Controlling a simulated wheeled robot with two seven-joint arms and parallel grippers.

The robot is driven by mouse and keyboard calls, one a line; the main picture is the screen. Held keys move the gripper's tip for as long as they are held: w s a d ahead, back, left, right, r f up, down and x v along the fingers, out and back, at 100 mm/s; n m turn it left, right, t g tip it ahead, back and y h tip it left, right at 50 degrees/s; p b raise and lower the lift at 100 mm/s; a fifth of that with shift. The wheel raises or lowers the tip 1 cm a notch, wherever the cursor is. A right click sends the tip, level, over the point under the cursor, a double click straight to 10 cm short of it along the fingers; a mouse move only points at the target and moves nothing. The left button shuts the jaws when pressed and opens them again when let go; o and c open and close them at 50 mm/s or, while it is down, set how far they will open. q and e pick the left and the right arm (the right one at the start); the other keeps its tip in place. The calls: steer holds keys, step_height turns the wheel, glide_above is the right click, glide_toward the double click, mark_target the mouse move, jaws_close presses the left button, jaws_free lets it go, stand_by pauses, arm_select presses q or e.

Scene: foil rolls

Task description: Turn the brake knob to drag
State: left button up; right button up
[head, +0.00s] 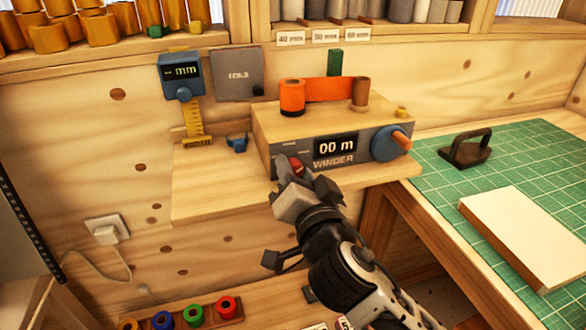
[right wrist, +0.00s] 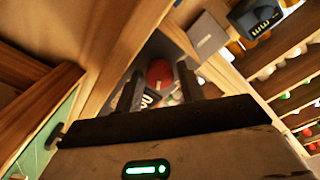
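The winder (head: 340,125) is a wooden box with a grey front panel and a display reading "00 m". A red round knob (head: 296,167) sits at the left of that panel, partly hidden by my right gripper (head: 298,184). Small labels, too small to read, are near it. The red knob also shows in the right wrist view (right wrist: 160,73), between the two fingertips of my right gripper (right wrist: 158,88). The fingers are apart, with no clear contact on the knob. A blue dial with an orange handle (head: 390,143) is at the panel's right. My left gripper is out of view.
Orange foil (head: 330,89) runs between two rolls on top of the winder. The shelf (head: 205,195) is clear at left except for a small blue clip (head: 237,143). A green cutting mat (head: 500,170) with a white board (head: 525,236) lies at right.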

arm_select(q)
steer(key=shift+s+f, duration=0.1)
arm_select(e)
steer(key=shift+s, duration=0.1)
steer(key=c, duration=0.7)
